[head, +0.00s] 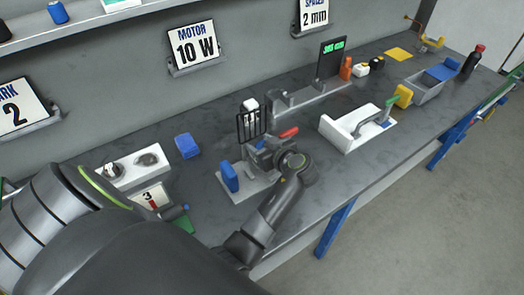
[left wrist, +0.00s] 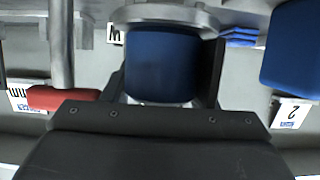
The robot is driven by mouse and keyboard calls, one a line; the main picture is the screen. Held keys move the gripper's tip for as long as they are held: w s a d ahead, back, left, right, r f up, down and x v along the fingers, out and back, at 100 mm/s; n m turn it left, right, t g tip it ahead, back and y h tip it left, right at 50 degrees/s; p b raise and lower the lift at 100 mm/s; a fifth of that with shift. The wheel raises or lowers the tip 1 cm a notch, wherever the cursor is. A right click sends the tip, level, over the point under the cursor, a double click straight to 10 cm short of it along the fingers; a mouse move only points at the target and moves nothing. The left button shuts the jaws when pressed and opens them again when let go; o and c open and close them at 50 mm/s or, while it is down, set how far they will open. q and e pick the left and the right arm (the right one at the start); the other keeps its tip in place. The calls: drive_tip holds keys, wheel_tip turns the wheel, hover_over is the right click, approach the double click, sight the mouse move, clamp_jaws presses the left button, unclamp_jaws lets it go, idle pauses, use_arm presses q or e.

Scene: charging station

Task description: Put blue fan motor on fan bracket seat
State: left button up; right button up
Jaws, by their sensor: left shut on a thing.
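The blue fan motor (left wrist: 163,64) is between my left fingers in the left wrist view. My left gripper (left wrist: 163,85) is shut on it. A grey round flange (left wrist: 165,14) lies against the motor's far end; whether it is the bracket seat I cannot tell. In the head view my left gripper (head: 265,152) is over a light grey fixture plate (head: 236,194), beside a black wire grille (head: 250,127). The gripper and wrist hide the motor there. My right gripper does not show.
An upright blue block (head: 230,177) stands on the plate's left side, close to my gripper. A red handle (head: 288,132) is just behind it. Another blue block (head: 187,146) lies on the bench. A white fixture (head: 350,128) stands to the right, with bare bench between.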

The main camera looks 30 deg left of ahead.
use_arm(q)
drive_tip(key=shift+f, duration=1.7)
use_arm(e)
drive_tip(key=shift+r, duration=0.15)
use_arm(q)
drive_tip(key=o, duration=1.1)
drive_tip(key=shift+o, duration=0.2)
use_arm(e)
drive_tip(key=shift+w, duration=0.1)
